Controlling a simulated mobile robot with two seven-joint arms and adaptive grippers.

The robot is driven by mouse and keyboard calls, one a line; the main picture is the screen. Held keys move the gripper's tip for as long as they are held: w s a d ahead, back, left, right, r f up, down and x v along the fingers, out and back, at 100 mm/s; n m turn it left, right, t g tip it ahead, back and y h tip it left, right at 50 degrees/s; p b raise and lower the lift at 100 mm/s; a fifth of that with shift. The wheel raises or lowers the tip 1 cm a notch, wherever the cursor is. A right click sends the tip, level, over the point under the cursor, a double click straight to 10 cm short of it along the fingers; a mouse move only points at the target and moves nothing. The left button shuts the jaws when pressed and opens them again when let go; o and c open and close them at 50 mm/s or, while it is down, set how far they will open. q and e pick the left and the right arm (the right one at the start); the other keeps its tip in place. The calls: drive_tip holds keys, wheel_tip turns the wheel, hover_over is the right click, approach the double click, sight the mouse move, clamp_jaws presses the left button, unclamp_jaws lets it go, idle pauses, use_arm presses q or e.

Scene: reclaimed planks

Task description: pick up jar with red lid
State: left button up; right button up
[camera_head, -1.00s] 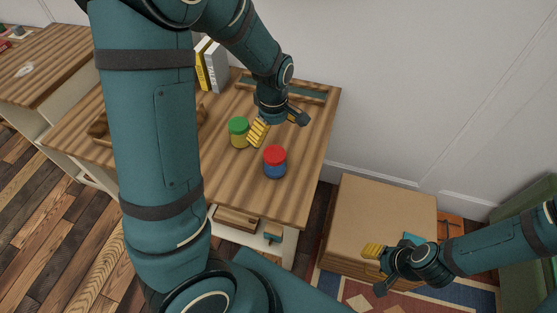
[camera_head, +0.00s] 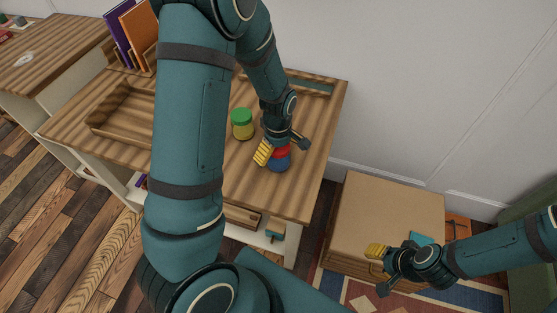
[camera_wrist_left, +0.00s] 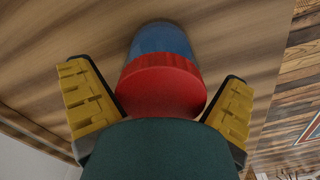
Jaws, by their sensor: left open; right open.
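The jar with the red lid (camera_head: 280,161) has a blue body and stands on the wooden desk (camera_head: 240,190). In the left wrist view the red lid (camera_wrist_left: 160,88) lies between two yellow finger pads, with the blue body beyond it. My left gripper (camera_head: 281,149) is open over the jar, its fingers on either side of the lid. Gaps show between the pads and the lid. The gripper hides part of the lid in the head view. My right gripper (camera_head: 374,268) is open and empty, to the right of the desk by a cardboard box.
A jar with a green lid (camera_head: 242,124) stands just left of the red-lidded jar. A wooden tray (camera_head: 115,110) and upright books (camera_head: 130,35) are at the desk's left. The cardboard box (camera_head: 385,215) stands right of the desk. The desk's front right is clear.

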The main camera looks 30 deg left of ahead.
use_arm(q)
drive_tip(key=c, duration=1.2)
